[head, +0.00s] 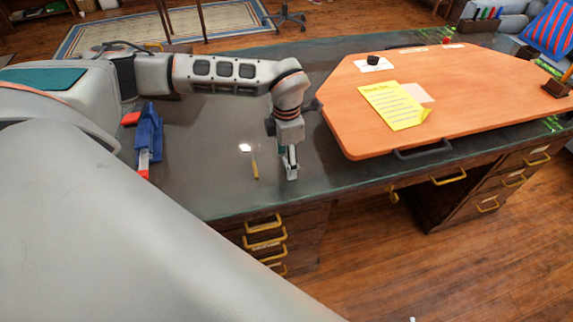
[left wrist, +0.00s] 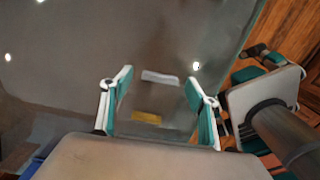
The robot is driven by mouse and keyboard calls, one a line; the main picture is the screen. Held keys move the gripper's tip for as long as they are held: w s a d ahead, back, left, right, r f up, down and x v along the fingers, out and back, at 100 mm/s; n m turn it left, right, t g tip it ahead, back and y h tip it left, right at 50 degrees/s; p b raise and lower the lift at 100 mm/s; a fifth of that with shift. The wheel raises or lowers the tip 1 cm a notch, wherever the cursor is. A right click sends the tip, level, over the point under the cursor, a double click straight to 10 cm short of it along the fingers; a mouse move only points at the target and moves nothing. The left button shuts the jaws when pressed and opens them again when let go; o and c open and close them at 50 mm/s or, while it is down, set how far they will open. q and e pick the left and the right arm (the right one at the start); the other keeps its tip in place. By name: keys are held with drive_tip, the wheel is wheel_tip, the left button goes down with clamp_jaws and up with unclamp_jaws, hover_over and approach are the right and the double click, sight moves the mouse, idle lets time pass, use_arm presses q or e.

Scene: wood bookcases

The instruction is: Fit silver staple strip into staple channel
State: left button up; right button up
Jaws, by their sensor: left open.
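The silver staple strip (left wrist: 160,77) lies on the dark desktop in the left wrist view, between and beyond the open fingertips. In the head view I cannot make it out, and my left gripper likely covers it. My left gripper (head: 291,166) points down over the desk near its front edge. In the left wrist view its two fingers (left wrist: 160,88) are spread and empty. A blue stapler-like object (head: 149,133) with red parts sits at the desk's left; its staple channel is too small to make out.
A small yellow item (head: 255,170) lies left of my left gripper; it also shows in the left wrist view (left wrist: 146,117). An orange board (head: 460,100) with a yellow sheet (head: 395,106) covers the right side. Drawers with yellow handles (head: 264,240) line the front.

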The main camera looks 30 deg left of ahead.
sight(286, 164)
use_arm(q)
drive_tip(key=shift+f, duration=0.1)
drive_tip(key=c, duration=1)
wheel_tip(286, 164, up, 20)
drive_tip(key=s+d+f+m, duration=0.1)
drive_tip(key=d+m, duration=0.1)
drive_tip(key=m, duration=0.7)
drive_tip(key=s+d+f+m, duration=0.1)
drive_tip(key=d+f+m, duration=0.1)
drive_tip(key=m, duration=0.7)
drive_tip(key=s+d+f+m+p, duration=0.1)
drive_tip(key=s+d+f+m, duration=0.1)
drive_tip(key=m, duration=0.8)
drive_tip(key=shift+d, duration=0.5)
